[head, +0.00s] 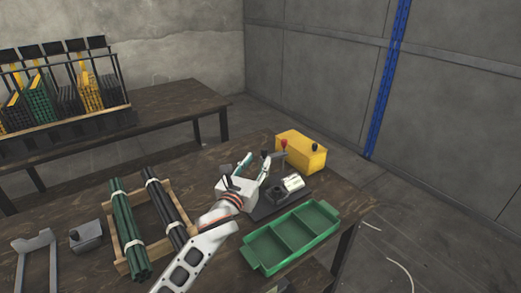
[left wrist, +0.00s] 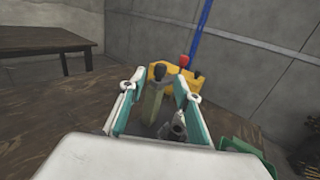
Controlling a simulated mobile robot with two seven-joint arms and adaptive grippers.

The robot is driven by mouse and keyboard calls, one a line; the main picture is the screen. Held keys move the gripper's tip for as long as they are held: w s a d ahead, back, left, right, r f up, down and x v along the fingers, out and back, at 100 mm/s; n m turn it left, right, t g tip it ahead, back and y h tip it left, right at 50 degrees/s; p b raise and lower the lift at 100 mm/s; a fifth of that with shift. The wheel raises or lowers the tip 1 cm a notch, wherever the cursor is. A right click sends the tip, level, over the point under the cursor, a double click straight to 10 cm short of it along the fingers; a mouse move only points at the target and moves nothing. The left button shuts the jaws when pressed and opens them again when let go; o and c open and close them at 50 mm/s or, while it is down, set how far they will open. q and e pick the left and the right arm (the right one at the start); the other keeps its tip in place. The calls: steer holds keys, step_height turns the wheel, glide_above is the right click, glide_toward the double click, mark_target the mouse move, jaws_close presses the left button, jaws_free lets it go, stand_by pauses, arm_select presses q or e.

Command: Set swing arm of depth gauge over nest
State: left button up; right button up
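My left gripper (head: 257,161) is over the dark base plate (head: 262,212) of a small bench fixture. In the left wrist view its two fingers (left wrist: 160,80) are apart. An olive-grey upright piece with a black knob (left wrist: 157,105), seemingly part of the gauge, shows between them, with gaps on both sides. A round grey metal part (left wrist: 178,127) lies low beside it, near the right finger. A pale block (head: 293,183) sits on the plate right of the gripper. Which part is the nest, and where the swing arm points, I cannot tell. My right gripper is not in view.
A yellow box (head: 308,158) with a black knob stands behind the fixture, near a red knob (head: 284,143). A green divided tray (head: 290,238) lies in front. A wooden rack (head: 127,240) of green and black rods is left. Another table (head: 180,105) stands behind.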

mark_target(263, 154)
arm_select(q)
steer(key=b+x, duration=0.1)
steer(key=x, duration=0.5)
steer(key=shift+f+b, duration=0.2)
steer(key=shift+b, duration=0.1)
steer(key=shift+w+d+r, duration=0.1)
steer(key=shift+w+d, duration=0.15)
steer(key=shift+w, duration=0.15)
steer(key=shift+r, duration=0.1)
jaws_close()
